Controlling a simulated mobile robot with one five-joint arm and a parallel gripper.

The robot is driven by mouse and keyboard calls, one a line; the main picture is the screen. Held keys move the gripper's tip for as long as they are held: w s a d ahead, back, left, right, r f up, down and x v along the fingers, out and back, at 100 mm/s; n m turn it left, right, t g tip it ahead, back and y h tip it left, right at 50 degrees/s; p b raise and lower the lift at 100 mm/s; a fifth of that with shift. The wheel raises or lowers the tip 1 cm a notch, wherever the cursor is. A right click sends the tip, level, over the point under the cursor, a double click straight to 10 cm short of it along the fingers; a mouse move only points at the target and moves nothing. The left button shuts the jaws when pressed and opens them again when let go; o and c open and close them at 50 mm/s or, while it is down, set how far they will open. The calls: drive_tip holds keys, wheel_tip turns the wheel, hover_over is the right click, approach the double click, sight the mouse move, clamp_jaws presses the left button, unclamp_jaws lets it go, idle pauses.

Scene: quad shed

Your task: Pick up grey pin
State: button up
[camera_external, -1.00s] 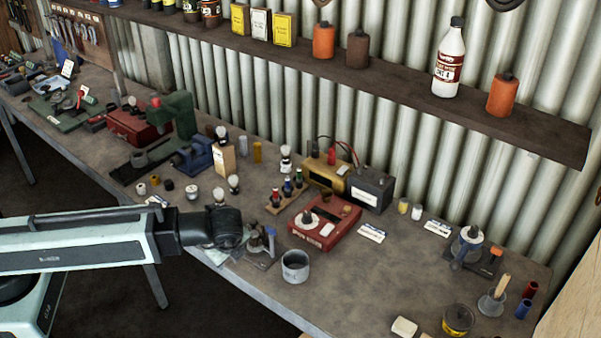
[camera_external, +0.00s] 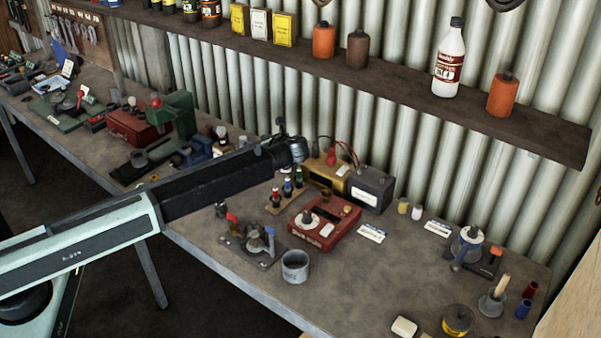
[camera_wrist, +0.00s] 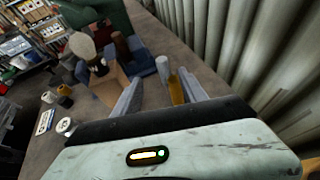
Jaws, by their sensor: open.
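The grey pin (camera_wrist: 163,67) stands upright on the bench in the wrist view, beyond my fingers and between their lines. A yellow pin (camera_wrist: 176,90) stands close to it, nearer to me and beside my right finger. My gripper (camera_wrist: 160,92) is open, with nothing between its fingers.
A wooden block (camera_wrist: 112,86) with a white-topped brush (camera_wrist: 80,45) stands left of the pins, near a blue vise (camera_external: 196,152). The corrugated wall (camera_wrist: 240,40) is close on the right. A shelf (camera_external: 400,87) runs above the bench. A grey cup (camera_external: 295,266) stands at the front edge.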

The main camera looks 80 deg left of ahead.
sight(244, 138)
drive_tip(key=b+x, duration=0.4)
drive_tip(key=x, duration=0.8)
drive_tip(key=shift+a+b, duration=0.35)
drive_tip(key=shift+b, duration=0.05)
drive_tip(key=shift+w, duration=0.1)
clamp_jaws()
idle(0.8)
